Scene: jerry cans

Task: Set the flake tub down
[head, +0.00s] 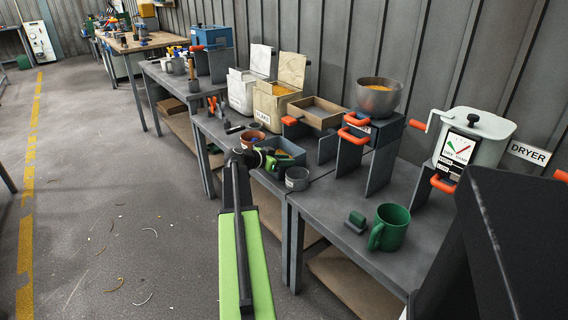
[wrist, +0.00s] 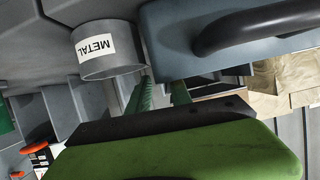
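A blue-grey tub (head: 286,152) with a dark handle stands at or just above the near table, left of centre in the head view. I take it for the flake tub. It fills the upper right of the wrist view (wrist: 180,62), close to my fingers. My gripper (head: 269,163) is at the tub's near left side. In the wrist view its two green fingers (wrist: 163,93) show a gap between them, and their tips reach the tub's edge. I cannot tell whether they pinch the tub or whether it bears on the table.
A grey cup labelled METAL (wrist: 107,55) is close beside the tub; it also shows in the head view (head: 297,178).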

